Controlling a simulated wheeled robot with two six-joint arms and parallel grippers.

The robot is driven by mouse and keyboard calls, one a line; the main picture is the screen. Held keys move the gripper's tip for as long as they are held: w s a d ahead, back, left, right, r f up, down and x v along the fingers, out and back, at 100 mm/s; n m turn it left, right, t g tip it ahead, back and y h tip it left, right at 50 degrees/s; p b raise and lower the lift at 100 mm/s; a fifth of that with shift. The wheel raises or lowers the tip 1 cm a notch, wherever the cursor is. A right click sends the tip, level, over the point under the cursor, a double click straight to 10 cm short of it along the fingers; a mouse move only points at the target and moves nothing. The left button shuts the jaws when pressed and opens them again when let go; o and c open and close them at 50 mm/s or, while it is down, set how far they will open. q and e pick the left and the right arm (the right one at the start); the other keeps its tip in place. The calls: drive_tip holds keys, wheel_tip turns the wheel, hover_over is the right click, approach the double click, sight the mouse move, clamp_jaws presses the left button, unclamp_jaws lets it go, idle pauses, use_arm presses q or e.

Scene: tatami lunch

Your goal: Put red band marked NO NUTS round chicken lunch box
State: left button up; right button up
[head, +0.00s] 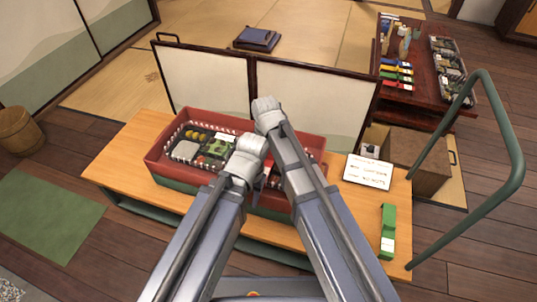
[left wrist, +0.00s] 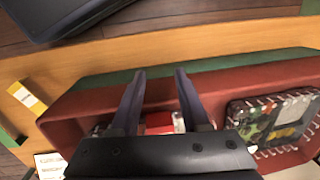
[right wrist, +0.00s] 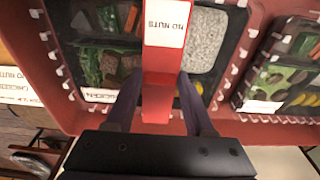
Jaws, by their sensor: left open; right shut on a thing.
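The red band (right wrist: 162,60), with a white NO NUTS label, lies across a black lunch box (right wrist: 60,70) holding rice, greens and brown pieces. The box's small white label is too small to read surely. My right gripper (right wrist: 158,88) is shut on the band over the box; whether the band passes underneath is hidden. My left gripper (left wrist: 160,78) is open and empty at the crate's near side, with part of something red and white behind its jaws. In the head view, my arms cover most of this box.
The red crate (head: 165,168) stands on a wooden table (head: 120,165). Another lunch box (head: 200,147) sits in its left part. A low screen (head: 320,105) stands behind.

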drive_tip(key=shift+f, duration=0.25)
idle(0.6)
idle(0.3)
drive_tip(key=o, duration=1.1)
drive_tip(key=shift+r+p, duration=3.85)
drive_tip(key=shift+r, duration=0.2)
